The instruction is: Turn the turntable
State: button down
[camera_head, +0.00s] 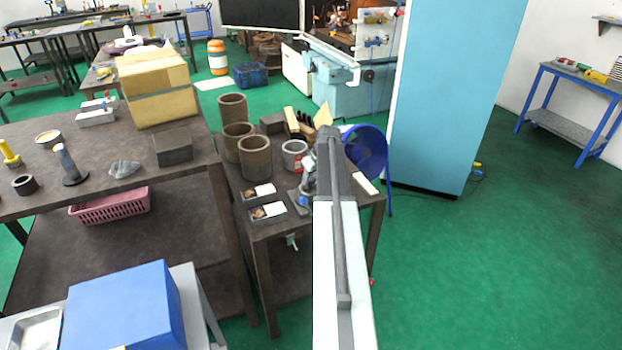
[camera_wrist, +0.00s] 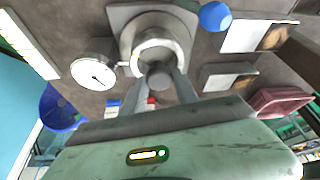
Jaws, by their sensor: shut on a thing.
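The turntable is a grey metal chuck (camera_wrist: 158,30) with a bright ring, on a square grey base, at the top middle of the wrist view. In the head view a part of the chuck (camera_head: 308,180) shows just left of my arm, which hides the rest. My gripper (camera_wrist: 161,80) reaches to the near side of the ring. Its two fingers are shut on a grey rounded part (camera_wrist: 160,74) at the ring's edge. The exact contact is small and partly hidden by the fingers. My gripper is hidden in the head view.
A dial gauge (camera_wrist: 93,73) stands close beside the chuck. Several brown cylinders (camera_head: 255,157) stand behind.

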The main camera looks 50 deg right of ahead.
jog(key=m+h, duration=0.1)
jog(key=m, duration=0.1)
jog(key=m+h, duration=0.1)
jog(key=m, duration=0.2)
jog(key=shift+w+a+m+g, duration=0.1)
jog(key=shift+a+m+g, duration=0.1)
jog(key=shift+m+g, duration=0.15)
jog(key=m, duration=0.2)
jog(key=m+g+h, duration=0.1)
jog(key=m, duration=0.1)
jog(key=m+g, duration=0.1)
jog(key=m, duration=0.1)
jog(key=shift+w, duration=0.25)
jog(key=m+g, duration=0.1)
jog(key=m, duration=0.1)
jog(key=m+g, duration=0.1)
jog(key=m, duration=0.2)
jog(key=shift+w+m+h, duration=0.15)
jog(key=shift+m+h, duration=0.1)
jog(key=shift+h, duration=0.15)
jog(key=m+g, duration=0.1)
jog(key=m, duration=0.2)
jog(key=m+g+y, duration=0.1)
jog(key=m, duration=0.1)
jog(key=shift+w+m, duration=0.1)
jog(key=shift+m, duration=0.3)
jog(key=c, duration=0.9)
grip_release()
jog(key=shift+c, duration=0.2)
